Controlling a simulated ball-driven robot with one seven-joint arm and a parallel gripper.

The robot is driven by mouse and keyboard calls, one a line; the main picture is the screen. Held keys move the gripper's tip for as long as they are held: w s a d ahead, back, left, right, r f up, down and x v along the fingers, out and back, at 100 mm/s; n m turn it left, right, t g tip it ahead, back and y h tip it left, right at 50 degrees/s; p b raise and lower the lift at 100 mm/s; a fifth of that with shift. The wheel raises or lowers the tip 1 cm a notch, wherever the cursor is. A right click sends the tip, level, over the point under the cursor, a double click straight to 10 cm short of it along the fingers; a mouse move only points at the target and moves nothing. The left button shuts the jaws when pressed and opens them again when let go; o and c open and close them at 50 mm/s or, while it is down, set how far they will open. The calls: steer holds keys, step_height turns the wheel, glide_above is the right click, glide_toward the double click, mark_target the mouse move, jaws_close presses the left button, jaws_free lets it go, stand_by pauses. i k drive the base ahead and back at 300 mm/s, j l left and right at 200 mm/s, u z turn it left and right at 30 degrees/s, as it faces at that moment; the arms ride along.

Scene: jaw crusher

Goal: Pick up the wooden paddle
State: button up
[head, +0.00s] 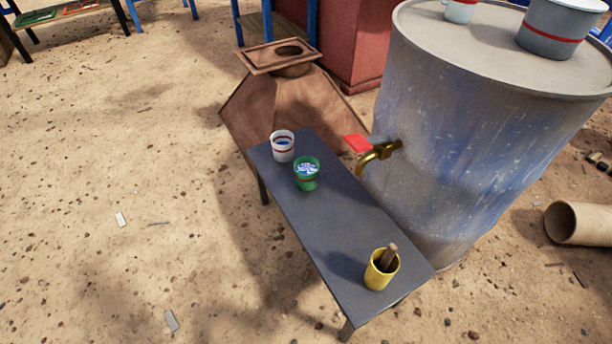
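The wooden paddle (389,255) stands in a yellow cup (381,275), leaning a little to the right. Only its upper part shows above the rim; its lower end is hidden inside the cup. The cup stands upright near the front right end of a narrow grey bench (335,225). My gripper is not in view.
A white cup (283,151) and a green cup (307,181) stand at the bench's far end. A large metal drum (470,130) with a brass tap (378,154) rises close along the right side. A rusty hopper (285,110) is behind. Open sandy ground lies left.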

mark_target(392, 250)
steer(key=i+j, duration=0.15)
steer(key=j, duration=0.2)
steer(key=i+j+z, duration=0.15)
steer(key=j, duration=0.6)
steer(key=i+j+z, duration=0.1)
steer(key=j, duration=0.3)
steer(key=i+l, duration=0.05)
steer(key=i, duration=0.05)
